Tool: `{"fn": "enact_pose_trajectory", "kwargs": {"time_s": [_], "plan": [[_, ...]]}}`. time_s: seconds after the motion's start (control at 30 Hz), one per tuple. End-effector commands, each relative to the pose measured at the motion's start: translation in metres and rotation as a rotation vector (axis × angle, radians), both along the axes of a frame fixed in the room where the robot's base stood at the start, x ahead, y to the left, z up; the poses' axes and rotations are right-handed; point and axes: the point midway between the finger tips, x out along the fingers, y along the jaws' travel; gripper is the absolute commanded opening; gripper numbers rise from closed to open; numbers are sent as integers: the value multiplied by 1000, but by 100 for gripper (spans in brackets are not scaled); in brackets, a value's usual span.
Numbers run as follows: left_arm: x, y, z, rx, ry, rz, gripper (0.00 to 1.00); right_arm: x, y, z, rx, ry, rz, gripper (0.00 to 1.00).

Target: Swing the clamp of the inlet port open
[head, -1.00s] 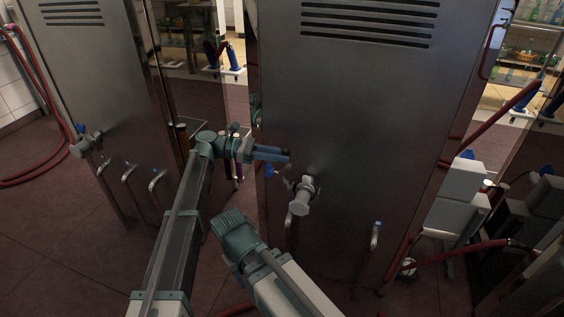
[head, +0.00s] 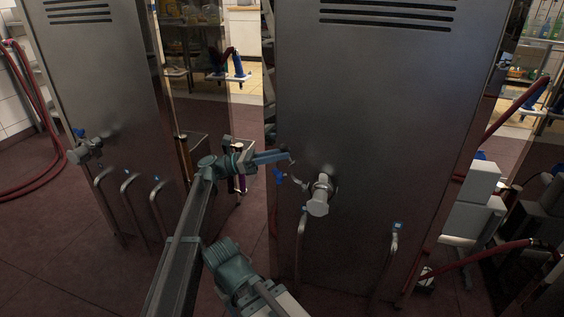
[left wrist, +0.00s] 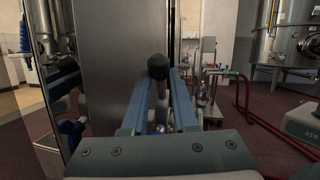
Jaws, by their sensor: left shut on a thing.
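The inlet port (head: 318,195) is a capped metal stub on the front of the middle steel cabinet. My left gripper (head: 286,156) is up and left of it, close to the cabinet's left edge. In the left wrist view, my left gripper (left wrist: 164,85) has its blue fingers closed around a dark round knob (left wrist: 158,67) on a grey rod, which looks like the clamp's handle. How the clamp joins the port is too small to tell. My right gripper cannot be made out.
The middle steel cabinet (head: 375,120) stands close in front. A bent pipe (head: 300,245) and another pipe (head: 392,255) stick out below the port. A second cabinet (head: 95,110) stands left, with a gap between. Red hoses (head: 500,247) run at the right.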

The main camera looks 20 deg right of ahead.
Motion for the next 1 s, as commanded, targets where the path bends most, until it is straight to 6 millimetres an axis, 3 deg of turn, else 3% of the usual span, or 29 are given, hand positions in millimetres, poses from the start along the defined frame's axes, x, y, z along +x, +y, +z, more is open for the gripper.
{"fn": "enact_pose_trajectory", "kwargs": {"time_s": [0.13, 0.6, 0.63, 0.77, 1.0], "plan": [[1, 2, -5, -14, 11, -2, 0, 0, 0, -8, 1, 0, 0, 50], [2, 3, -4, -21, 17, -3, 0, 0, 0, -9, 1, 0, 1, 50], [2, 3, -4, -21, 17, -3, 30, 0, 0, -9, 1, 0, 1, 50], [2, 3, -3, -22, 17, -2, 54, 0, 0, -9, 1, 0, 1, 50], [2, 3, -3, -24, 17, -1, 57, 0, 0, -9, 1, 0, 0, 50]]}}
